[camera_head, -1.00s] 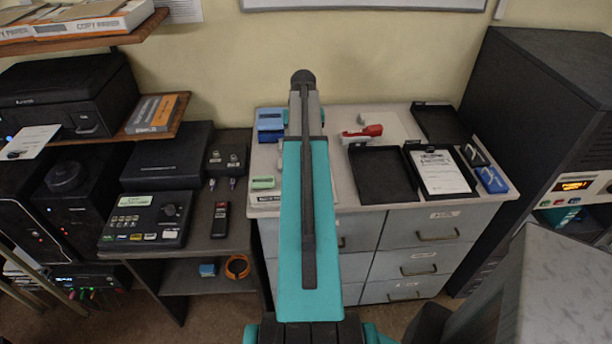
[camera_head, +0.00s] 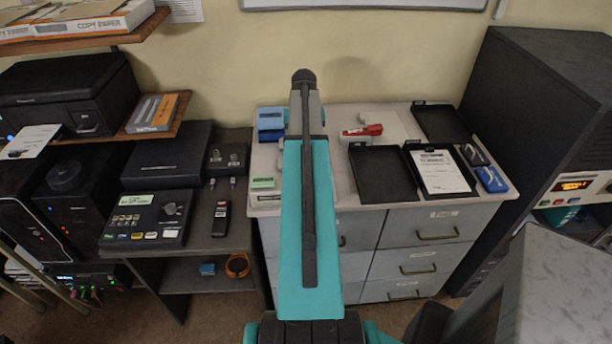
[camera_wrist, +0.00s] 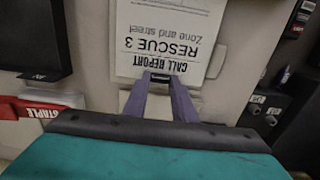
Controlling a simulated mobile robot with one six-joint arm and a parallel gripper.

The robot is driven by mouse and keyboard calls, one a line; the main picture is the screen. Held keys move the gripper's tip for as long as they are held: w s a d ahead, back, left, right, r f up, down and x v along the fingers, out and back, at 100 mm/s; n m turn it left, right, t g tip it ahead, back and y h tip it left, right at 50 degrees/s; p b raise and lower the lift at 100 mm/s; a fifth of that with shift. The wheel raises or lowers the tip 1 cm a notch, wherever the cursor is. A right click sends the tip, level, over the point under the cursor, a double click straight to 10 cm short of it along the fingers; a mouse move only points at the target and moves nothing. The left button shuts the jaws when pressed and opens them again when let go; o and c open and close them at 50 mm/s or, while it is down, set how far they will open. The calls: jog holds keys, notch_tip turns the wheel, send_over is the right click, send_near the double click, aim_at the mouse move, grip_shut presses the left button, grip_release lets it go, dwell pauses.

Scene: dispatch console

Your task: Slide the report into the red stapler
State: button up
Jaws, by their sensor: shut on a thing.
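The report (camera_wrist: 172,32) is a white sheet printed "CALL REPORT RESCUE 3", upside down in the wrist view. My gripper (camera_wrist: 160,77), with two purple fingers, is shut at the sheet's near edge, on the report. In the head view my arm hides the gripper and the report. The red stapler (camera_head: 364,130) sits on the pale cabinet top, right of my arm. Part of it, with a "STAPLE" label, shows at the left of the wrist view (camera_wrist: 28,109), apart from the report.
A black tray (camera_head: 382,175) lies in front of the stapler, and a clipboard-like tray with a sheet (camera_head: 441,172) lies to its right. Blue (camera_head: 270,120) and green (camera_head: 262,183) items stand left of my arm. A black console (camera_head: 147,218) is on the lower desk.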

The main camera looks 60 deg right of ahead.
jog(key=shift+s+d, duration=0.1)
jog(key=shift+s, duration=0.05)
jog(key=shift+s+d+p, duration=0.15)
jog(key=shift+s+d, duration=0.55)
jog(key=shift+s, duration=0.25)
jog(key=shift+s+d+p, duration=0.1)
jog(key=shift+s+d, duration=0.6)
jog(key=shift+s, duration=0.3)
jog(key=shift+s+d+p, duration=0.15)
jog(key=shift+s+d, duration=0.55)
jog(key=shift+s, duration=0.25)
jog(key=shift+s, duration=0.1)
jog(key=shift+r, duration=0.1)
notch_tip(320, 180, up, 7)
jog(key=p, duration=0.4)
jog(key=shift+r, duration=0.2)
dwell(0.6)
dwell(0.3)
